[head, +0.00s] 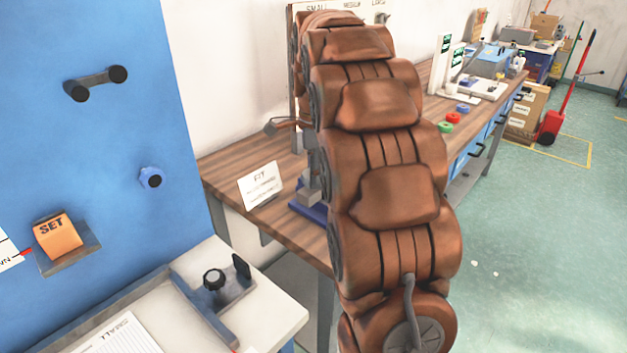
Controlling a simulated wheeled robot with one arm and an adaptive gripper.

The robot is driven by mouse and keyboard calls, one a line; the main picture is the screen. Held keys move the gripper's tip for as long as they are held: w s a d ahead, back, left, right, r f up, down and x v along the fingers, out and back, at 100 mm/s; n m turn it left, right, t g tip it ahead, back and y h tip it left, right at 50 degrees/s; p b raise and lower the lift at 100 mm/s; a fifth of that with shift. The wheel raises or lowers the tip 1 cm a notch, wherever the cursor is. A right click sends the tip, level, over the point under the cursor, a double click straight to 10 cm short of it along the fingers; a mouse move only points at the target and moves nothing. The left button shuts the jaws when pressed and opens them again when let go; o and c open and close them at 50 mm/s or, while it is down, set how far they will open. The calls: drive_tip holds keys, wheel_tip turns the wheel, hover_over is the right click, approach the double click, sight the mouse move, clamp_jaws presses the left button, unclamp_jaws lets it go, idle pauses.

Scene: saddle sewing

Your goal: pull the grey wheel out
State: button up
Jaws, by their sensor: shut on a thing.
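My brown, padded arm fills the middle of the head view and reaches away over the wooden workbench (232,180). My gripper is not visible; the arm hides whatever is at its far end. I cannot make out a grey wheel. Just left of the arm, a short lever with a grey end (271,128) sticks out, and what it belongs to is mostly hidden. Below it, a grey fixture on a blue base (305,212) stands on the bench, partly covered by the arm.
A white "FIT" card (261,185) stands on the bench.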

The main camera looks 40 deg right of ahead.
drive_tip(key=shift+r+p, duration=0.55)
drive_tip(key=shift+r, duration=0.75)
drive_tip(key=shift+r+p, duration=0.95)
drive_tip(key=shift+r, duration=1)
